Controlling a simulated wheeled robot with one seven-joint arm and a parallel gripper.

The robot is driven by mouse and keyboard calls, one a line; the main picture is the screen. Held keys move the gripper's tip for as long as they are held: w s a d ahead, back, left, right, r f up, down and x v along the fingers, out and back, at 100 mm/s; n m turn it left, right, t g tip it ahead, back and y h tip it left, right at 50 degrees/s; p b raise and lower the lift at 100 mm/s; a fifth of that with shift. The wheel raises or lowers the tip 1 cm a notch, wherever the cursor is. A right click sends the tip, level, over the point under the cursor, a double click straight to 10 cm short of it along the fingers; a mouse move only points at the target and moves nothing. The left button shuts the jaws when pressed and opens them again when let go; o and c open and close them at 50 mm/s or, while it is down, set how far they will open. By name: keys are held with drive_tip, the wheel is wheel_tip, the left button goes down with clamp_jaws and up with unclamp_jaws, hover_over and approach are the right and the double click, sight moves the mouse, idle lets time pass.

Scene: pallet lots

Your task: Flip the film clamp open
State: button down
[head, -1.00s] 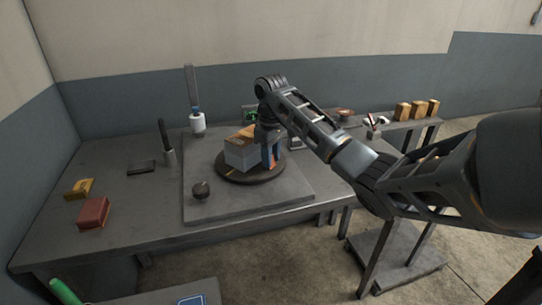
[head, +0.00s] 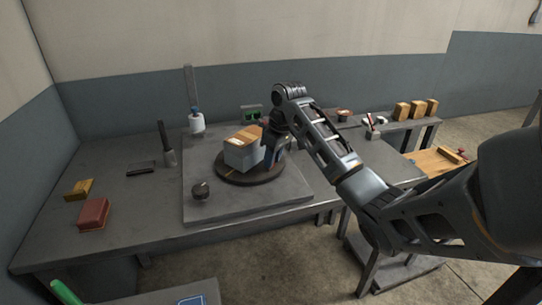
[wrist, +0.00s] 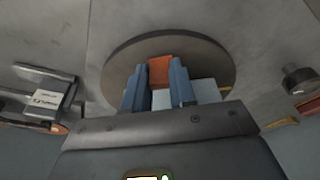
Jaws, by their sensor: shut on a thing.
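My gripper (head: 273,153) is at the right side of the round dark turntable (head: 238,179), next to the grey box with a tan top (head: 240,156). In the wrist view its blue fingers (wrist: 159,82) are closed around an orange-red piece (wrist: 160,69), which looks like the film clamp. The pale box (wrist: 190,95) shows behind the right finger. The turntable (wrist: 120,65) lies beyond the fingers. My gripper hides most of the clamp in the head view, so I cannot tell how far it is tilted.
A dark round knob (head: 200,190) stands on the grey plate in front of the turntable. A post (head: 189,85) with a white bottle (head: 196,123) rises behind. A red block (head: 93,214) and a yellow piece (head: 78,189) lie at left. The table's front left is mostly clear.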

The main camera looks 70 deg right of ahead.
drive_tip(key=shift+s+a+f+t+h+b, duration=0.1)
drive_tip(key=shift+s+t+h+b, duration=0.15)
drive_tip(key=shift+t, duration=0.5)
drive_tip(key=shift+s+a+f+t+h+b, duration=0.15)
drive_tip(key=shift+s+t+b, duration=0.2)
drive_tip(key=shift+t, duration=0.35)
drive_tip(key=shift+s+d+f+t+h+b, duration=0.1)
drive_tip(key=shift+s+t+h+b, duration=0.2)
drive_tip(key=shift+t, duration=0.45)
drive_tip(key=shift+w, duration=0.1)
drive_tip(key=c, duration=0.9)
unclamp_jaws()
drive_tip(key=shift+r, duration=0.15)
drive_tip(key=shift+b+v, duration=0.3)
drive_tip(key=shift+v, duration=3.5)
drive_tip(key=shift+s, duration=0.25)
